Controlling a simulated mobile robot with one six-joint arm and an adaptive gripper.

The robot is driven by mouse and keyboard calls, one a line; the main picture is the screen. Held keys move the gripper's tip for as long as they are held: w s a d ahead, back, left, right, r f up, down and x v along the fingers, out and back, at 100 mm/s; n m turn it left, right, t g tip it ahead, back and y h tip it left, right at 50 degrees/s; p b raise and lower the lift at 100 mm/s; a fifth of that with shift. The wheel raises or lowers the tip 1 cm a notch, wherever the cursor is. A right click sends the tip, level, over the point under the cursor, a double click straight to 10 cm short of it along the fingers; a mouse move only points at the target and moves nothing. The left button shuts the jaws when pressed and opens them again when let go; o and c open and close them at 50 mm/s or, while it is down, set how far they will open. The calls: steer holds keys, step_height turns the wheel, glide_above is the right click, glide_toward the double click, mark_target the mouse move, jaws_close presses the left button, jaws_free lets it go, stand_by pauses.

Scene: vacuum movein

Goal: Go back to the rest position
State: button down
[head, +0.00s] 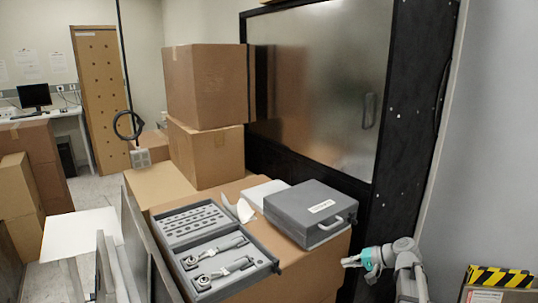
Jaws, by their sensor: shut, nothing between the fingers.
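My gripper (351,262) is at the lower right in the head view, at the end of my grey and teal arm. It is shut and empty. It is in front of a cardboard box (310,284) and to the right of it, below a closed grey case (311,213). I cannot tell how wide the gap to the box is.
An open grey tool tray (204,242) and the case lie on the box. Stacked cardboard boxes (206,84) stand behind, beside a black-framed metal door (318,90). A yellow-black striped object (500,277) is at the lower right. A monitor (34,95) stands far left.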

steer(key=s+a+f+n+g+h+p, duration=0.1)
steer(key=s+a+h, duration=0.3)
steer(key=s, duration=0.4)
steer(key=s+a+f+n+g+h+p, duration=0.2)
steer(key=s+a+f+n+g+h, duration=0.1)
steer(key=s+h, duration=0.3)
steer(key=shift+s+a+f+n+g+h, duration=0.3)
steer(key=shift+s+a+f+n+g, duration=0.1)
steer(key=shift+s+a+f+g, duration=0.4)
steer(key=shift+s+d, duration=0.1)
steer(key=shift+s, duration=0.05)
